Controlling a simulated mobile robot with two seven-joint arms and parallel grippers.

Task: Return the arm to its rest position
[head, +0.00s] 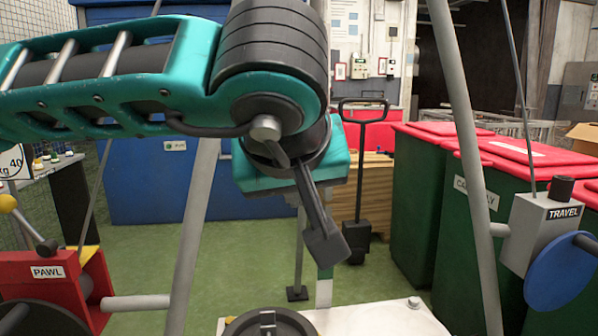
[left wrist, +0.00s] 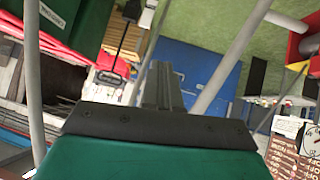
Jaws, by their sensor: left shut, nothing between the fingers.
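My left arm, teal with black joints, comes in from the left across the upper part of the head view. Its left gripper (head: 325,242) hangs down at a slant near the middle, its dark fingers together and empty. In the left wrist view the same gripper (left wrist: 162,72) shows as closed grey fingers with nothing between them. It is in the open air, between slanted grey poles, and appears above and behind the white plate (head: 385,322) at the bottom. My right gripper is in neither view.
A red PAWL box (head: 55,285) stands lower left. A TRAVEL box (head: 545,228) with a blue disc (head: 560,272) is at right. Slanted grey poles (head: 192,235) flank the gripper. Green bins with red lids (head: 425,190) and a pallet truck (head: 360,150) stand behind. Green floor is open between.

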